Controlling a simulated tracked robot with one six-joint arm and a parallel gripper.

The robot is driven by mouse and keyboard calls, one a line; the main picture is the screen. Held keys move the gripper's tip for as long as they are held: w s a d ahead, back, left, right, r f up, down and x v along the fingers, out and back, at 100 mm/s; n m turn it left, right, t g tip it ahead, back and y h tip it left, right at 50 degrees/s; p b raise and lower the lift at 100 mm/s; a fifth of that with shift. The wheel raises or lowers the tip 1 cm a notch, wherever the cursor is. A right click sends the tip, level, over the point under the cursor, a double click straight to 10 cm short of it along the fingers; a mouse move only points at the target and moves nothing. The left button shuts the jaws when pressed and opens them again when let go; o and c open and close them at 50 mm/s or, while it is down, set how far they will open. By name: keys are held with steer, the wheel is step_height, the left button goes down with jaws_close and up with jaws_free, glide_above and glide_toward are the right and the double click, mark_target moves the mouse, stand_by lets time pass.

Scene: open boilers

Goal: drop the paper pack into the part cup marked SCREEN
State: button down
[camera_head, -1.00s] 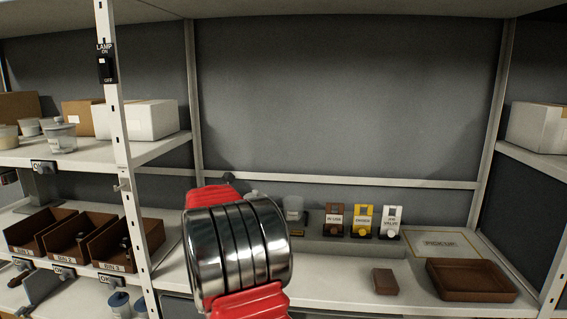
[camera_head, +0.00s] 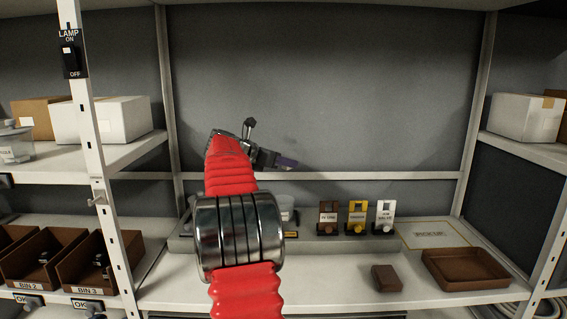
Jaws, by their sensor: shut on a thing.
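My gripper (camera_head: 277,160) is in the air in front of the grey back wall, above the middle shelf. It is seen small and edge-on at the end of my red arm. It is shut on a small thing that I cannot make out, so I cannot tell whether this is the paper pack. A clear cup (camera_head: 290,214) stands on the grey ledge, partly hidden behind my arm, with a yellow label (camera_head: 291,233) below it. I cannot read that label. I see no cup readably marked SCREEN; my arm hides part of the ledge.
Brown (camera_head: 328,218), yellow (camera_head: 357,218) and white (camera_head: 384,217) labelled holders stand on the ledge. A brown block (camera_head: 386,278) and a brown tray (camera_head: 467,287) are on the shelf at right. Bins (camera_head: 100,262) and a white upright (camera_head: 98,150) stand at left.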

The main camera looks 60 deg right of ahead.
steer(key=shift+f, duration=0.15)
steer(key=shift+f, duration=2.85)
steer(key=c, duration=1.5)
jaws_free()
steer(key=shift+a, duration=0.1)
steer(key=v, duration=1.3)
steer(key=shift+a, duration=0.3)
